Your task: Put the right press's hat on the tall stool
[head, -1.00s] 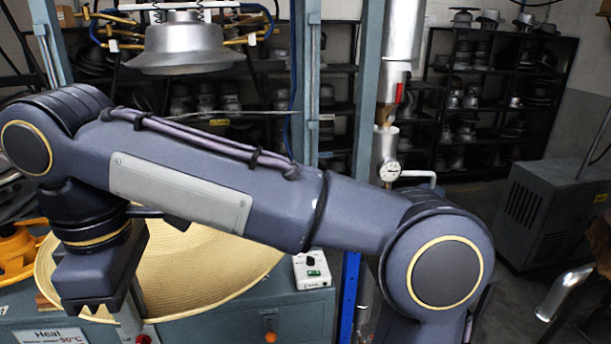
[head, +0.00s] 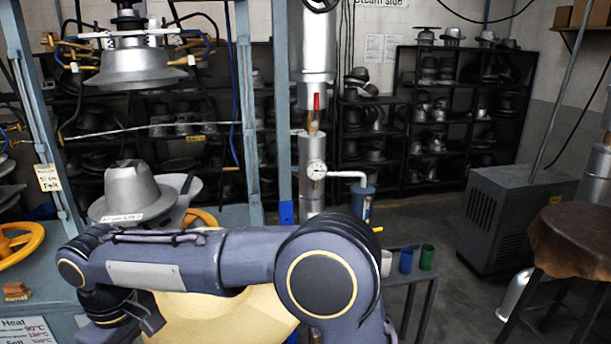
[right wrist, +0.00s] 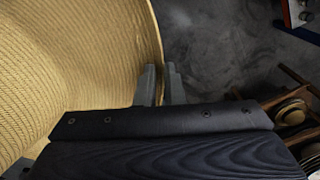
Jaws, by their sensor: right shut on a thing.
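The straw-coloured hat (head: 225,320) shows at the bottom of the head view, partly behind my right arm. In the right wrist view its wide woven brim (right wrist: 75,60) fills the left side. My right gripper (right wrist: 160,85) is shut on the brim's edge, one finger on each side. In the head view the right gripper (head: 148,318) is low at left, its fingertips hard to make out. The press's metal hat form (head: 130,190) is bare, below the raised upper die (head: 135,65). A tall stool with a brown leather-like top (head: 572,240) stands at right. My left gripper is out of view.
A small bench (head: 408,278) with white, blue and green cups stands between the press and the stool. A grey cabinet (head: 510,215) is behind the stool. Dark shelves of hat forms line the back wall.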

